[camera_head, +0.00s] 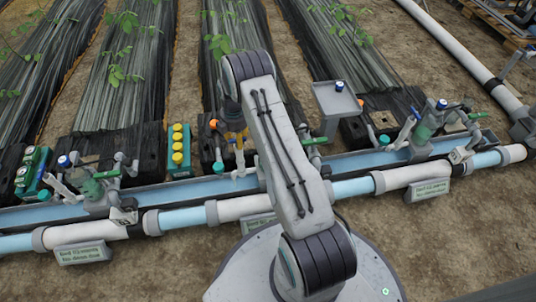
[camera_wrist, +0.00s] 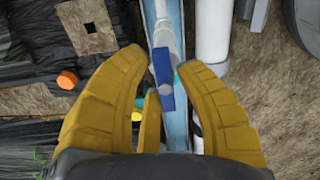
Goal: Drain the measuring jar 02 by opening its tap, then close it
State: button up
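In the wrist view, my gripper (camera_wrist: 163,62) has its yellow fingers spread apart. A blue handle (camera_wrist: 164,70) on a pale fitting shows in the gap between the fingertips, with no finger seen closed on it. In the head view, a bit of my gripper's yellow fingers (camera_head: 236,131) shows left of my arm, above the middle station. My arm hides most of that station. Clear greenish jars stand at the left station (camera_head: 88,185) and the right station (camera_head: 424,130). The signs are too small to read surely, so I cannot tell which jar is 02.
A white pipe (camera_head: 240,207) with light-blue sections runs across in front of a blue channel (camera_head: 200,190). A green block with yellow caps (camera_head: 179,150) stands left of my gripper. A grey tray stand (camera_head: 336,97) is to the right. An orange knob (camera_wrist: 67,80) lies left of my fingers.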

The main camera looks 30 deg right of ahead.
jog(key=o, duration=0.3)
jog(key=shift+s+a+f, duration=0.25)
jog(key=shift+s+a, duration=0.05)
jog(key=shift+s, duration=0.15)
jog(key=shift+r, duration=0.15)
jog(key=shift+w+d+r+p, duration=0.1)
jog(key=shift+r+p, duration=1.5)
jog(key=shift+r, duration=0.95)
jog(key=shift+w+d+r+p, duration=0.1)
jog(key=shift+r+p, duration=1.5)
jog(key=shift+r, duration=0.9)
